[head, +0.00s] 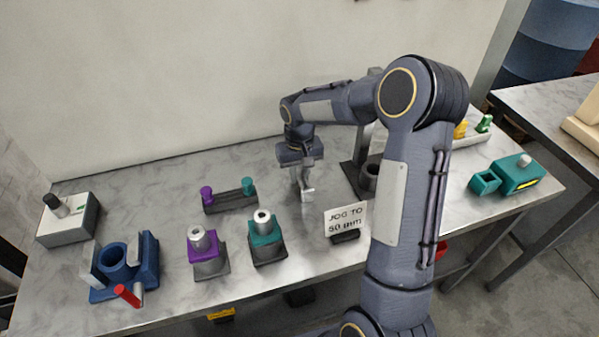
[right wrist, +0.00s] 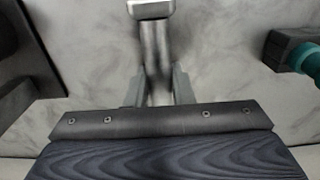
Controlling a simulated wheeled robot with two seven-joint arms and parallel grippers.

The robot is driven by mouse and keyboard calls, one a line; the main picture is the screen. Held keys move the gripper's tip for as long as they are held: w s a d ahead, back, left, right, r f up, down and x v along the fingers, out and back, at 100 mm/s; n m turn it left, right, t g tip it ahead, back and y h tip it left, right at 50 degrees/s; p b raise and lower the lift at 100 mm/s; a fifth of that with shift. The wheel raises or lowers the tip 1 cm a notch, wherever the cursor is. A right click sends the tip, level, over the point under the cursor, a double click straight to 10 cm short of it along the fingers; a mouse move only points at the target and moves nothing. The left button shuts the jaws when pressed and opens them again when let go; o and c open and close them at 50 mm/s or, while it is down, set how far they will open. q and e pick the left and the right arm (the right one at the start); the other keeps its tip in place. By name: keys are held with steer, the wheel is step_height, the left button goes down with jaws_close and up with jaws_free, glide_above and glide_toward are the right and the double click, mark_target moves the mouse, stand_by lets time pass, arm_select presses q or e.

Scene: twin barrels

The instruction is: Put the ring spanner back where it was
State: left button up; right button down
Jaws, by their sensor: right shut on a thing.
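My right gripper (head: 304,183) reaches down over the middle of the table and is shut on a silver-grey metal piece (head: 308,195). In the right wrist view this piece (right wrist: 154,48) is a shaft between the two fingers with a pale, squared end. It fits the ring spanner, but no ring shows and part of it is hidden by the gripper. In the head view its lower end is close to the tabletop; I cannot tell whether it touches. My left gripper is not in view.
Left of the gripper is a dark rack (head: 230,202) with purple and teal knobs. Purple (head: 202,241) and teal (head: 265,229) barrels stand in front. A "JOG TO 50 mm" sign (head: 345,219) stands front right. A blue fixture (head: 142,270) is left, a teal box (head: 518,177) right.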

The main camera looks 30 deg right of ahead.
mark_target(299, 170)
steer(key=shift+f, duration=0.1)
steer(key=c, duration=1.3)
jaws_free()
steer(key=shift+o, duration=0.2)
step_height(299, 170, up, 11)
steer(key=shift+r, duration=0.1)
steer(key=s+a+r+t+y, duration=0.1)
steer(key=s+a+r, duration=0.15)
steer(key=s, duration=0.35)
steer(key=s+a+r+t+y, duration=0.1)
steer(key=s+r+t, duration=0.15)
steer(key=s, duration=0.45)
steer(key=s+a+f+t+y, duration=0.1)
steer(key=s+a+f, duration=0.1)
steer(key=s, duration=0.4)
steer(key=s+a+f+n+t, duration=0.1)
steer(key=s+a, duration=0.4)
steer(key=s, duration=0.1)
steer(key=shift+s+a+f+y, duration=0.15)
steer(key=shift+s+f+y, duration=0.2)
steer(key=shift+s+y, duration=0.05)
